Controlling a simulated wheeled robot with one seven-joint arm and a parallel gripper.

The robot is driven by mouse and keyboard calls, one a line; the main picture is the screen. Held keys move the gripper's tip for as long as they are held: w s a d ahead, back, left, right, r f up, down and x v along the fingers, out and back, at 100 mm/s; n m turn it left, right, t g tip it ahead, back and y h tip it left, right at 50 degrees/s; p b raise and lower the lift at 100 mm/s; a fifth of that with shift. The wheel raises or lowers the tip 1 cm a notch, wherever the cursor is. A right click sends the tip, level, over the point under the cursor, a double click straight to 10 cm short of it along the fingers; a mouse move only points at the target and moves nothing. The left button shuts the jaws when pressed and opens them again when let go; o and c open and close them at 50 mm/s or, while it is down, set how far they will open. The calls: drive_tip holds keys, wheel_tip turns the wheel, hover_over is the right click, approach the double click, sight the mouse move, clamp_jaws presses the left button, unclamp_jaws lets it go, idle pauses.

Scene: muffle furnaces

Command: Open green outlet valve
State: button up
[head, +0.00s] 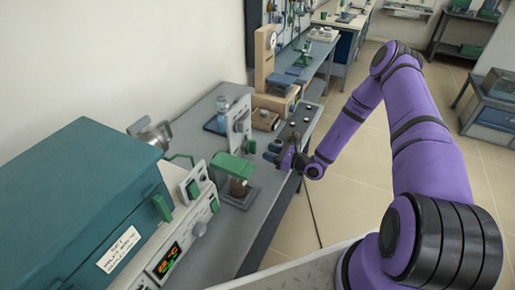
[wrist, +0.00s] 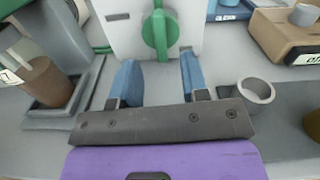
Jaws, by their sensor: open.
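The green outlet valve (wrist: 159,32) is a round knob with an upright bar handle on a white panel (wrist: 190,28) in the wrist view. It also shows as a small green knob (head: 249,146) low on the white unit on the bench in the head view. My gripper (wrist: 158,66) is open, with its two blue fingers pointing at the panel, one to each side below the knob. Nothing is held between them. The fingers appear short of the knob. In the head view my gripper (head: 277,153) is just right of the white unit.
A brown cup (wrist: 45,82) on a dark base stands left of the fingers. A grey ring-shaped cup (wrist: 255,92) is close to the right finger. A wooden-cased unit (wrist: 285,40) is further right. The teal furnace (head: 80,190) fills the near left of the bench.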

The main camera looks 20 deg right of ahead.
sight(252, 147)
drive_tip(key=shift+x, duration=2.9)
